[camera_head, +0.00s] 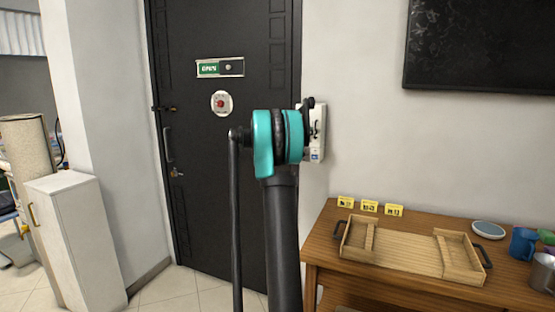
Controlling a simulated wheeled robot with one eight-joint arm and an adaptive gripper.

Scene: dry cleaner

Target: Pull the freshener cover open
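The freshener (317,134) is a small white box on the wall, just right of the black door. Its left part is hidden behind my arm's teal joint. Dark parts of my gripper (309,106) show at the top left of the freshener, overlapping it in the picture. I cannot tell whether they touch it. The fingers are too small and too covered to show whether they are open or shut. The cover's edge and whether it stands open cannot be made out.
A wooden table (330,221) stands below right, bearing a wooden tray (405,258), yellow tags (370,206), a round dish (488,229) and mugs (522,243). A black door (200,150) is behind my arm. A white cabinet (75,240) stands left. Floor shows between cabinet and table.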

